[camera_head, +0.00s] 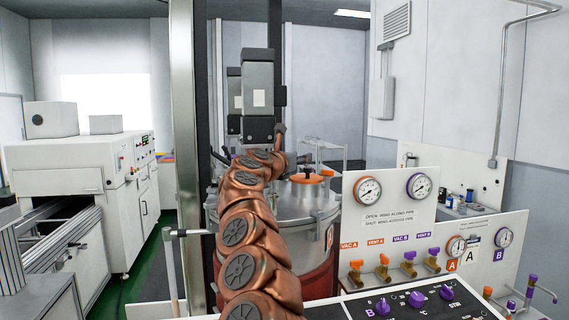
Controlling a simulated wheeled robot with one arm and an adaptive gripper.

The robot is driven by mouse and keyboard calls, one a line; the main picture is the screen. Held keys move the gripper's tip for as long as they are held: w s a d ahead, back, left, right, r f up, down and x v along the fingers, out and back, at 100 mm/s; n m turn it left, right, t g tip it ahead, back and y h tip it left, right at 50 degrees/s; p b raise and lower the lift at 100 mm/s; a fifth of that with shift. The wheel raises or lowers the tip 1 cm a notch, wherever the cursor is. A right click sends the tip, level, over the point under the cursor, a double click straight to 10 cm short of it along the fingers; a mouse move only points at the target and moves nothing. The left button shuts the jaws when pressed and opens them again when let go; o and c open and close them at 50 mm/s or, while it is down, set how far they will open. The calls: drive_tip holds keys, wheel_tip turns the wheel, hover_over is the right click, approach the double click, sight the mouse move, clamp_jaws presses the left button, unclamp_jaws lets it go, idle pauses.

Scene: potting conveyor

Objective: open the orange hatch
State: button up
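The orange hatch (305,178) is a small round orange cap on top of the steel vessel lid (297,204), right of the middle of the view. It looks shut and lies flat, with a dark knob or fitting above it. A second, smaller orange part (327,172) is just behind it on the right. My copper-coloured arm rises from the bottom centre and covers the left part of the lid. Its far end is left of the orange hatch and appears apart from it. My gripper's fingers cannot be made out behind the arm links.
A white gauge panel (398,200) with orange and purple valves stands right of the vessel. A dark control panel (415,305) is at the front right. A steel post (187,120) stands left of the arm. A white machine (80,170) is farther left, with green floor (150,265) between.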

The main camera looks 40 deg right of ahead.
drive_tip(key=shift+a+f, duration=0.15)
drive_tip(key=shift+a, duration=0.35)
drive_tip(key=shift+s+a, duration=0.35)
drive_tip(key=shift+a, duration=0.15)
drive_tip(key=shift+v, duration=3)
drive_tip(key=shift+w, duration=0.15)
